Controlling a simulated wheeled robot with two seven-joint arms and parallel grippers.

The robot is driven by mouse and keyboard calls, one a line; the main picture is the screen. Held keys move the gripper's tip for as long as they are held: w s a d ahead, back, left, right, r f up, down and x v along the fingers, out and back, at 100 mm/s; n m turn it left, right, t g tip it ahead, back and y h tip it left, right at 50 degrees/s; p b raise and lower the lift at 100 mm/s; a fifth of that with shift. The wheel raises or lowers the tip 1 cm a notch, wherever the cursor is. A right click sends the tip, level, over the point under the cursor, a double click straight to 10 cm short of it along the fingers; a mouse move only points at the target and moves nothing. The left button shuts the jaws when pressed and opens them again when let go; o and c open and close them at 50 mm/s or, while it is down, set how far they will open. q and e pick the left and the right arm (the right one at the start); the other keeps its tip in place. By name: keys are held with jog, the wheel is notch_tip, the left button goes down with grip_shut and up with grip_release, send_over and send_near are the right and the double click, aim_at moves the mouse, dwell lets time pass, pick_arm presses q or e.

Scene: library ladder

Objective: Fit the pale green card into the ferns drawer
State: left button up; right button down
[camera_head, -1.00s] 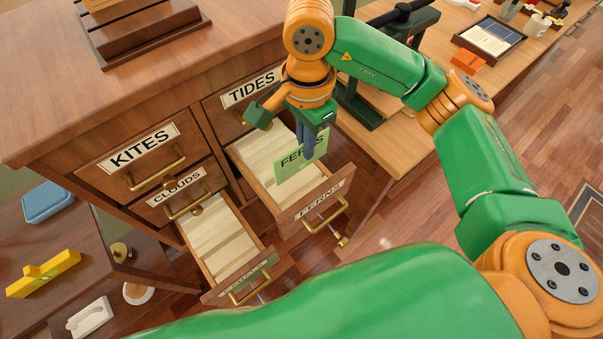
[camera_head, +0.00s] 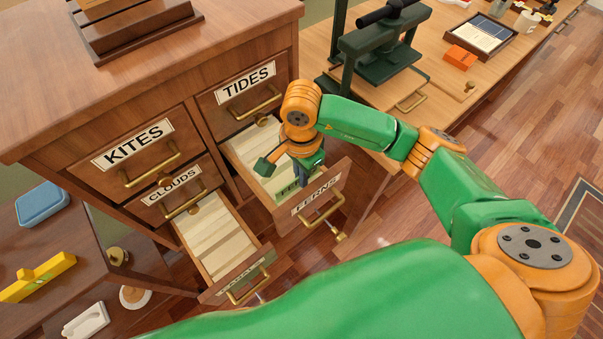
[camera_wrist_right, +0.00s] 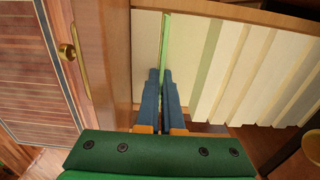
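The ferns drawer (camera_head: 317,198) is pulled open at the right of the cabinet, with pale upright cards or dividers inside. My right gripper (camera_head: 304,180) reaches down into it, its fingers largely hidden. The pale green card (camera_head: 287,190) shows in part beside the gripper, its lower part hidden inside the drawer. In the right wrist view the fingers of my right gripper (camera_wrist_right: 164,88) are closed on the card (camera_wrist_right: 165,48), seen edge-on as a thin green strip between the drawer front and the pale dividers. Whether it touches the drawer bottom is hidden. My left gripper is not in view.
The clouds cabinet section (camera_head: 174,185) has an open drawer (camera_head: 236,280) below it. The kites (camera_head: 134,143) and tides (camera_head: 246,84) drawers are shut. A dark press (camera_head: 380,55) stands on the bench at the back right.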

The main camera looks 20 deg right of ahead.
jog(key=c, duration=1.1)
grip_release()
jog(key=shift+r+p, duration=0.35)
notch_tip(320, 180, up, 12)
jog(key=shift+f+b, duration=0.15)
jog(key=shift+b, duration=0.25)
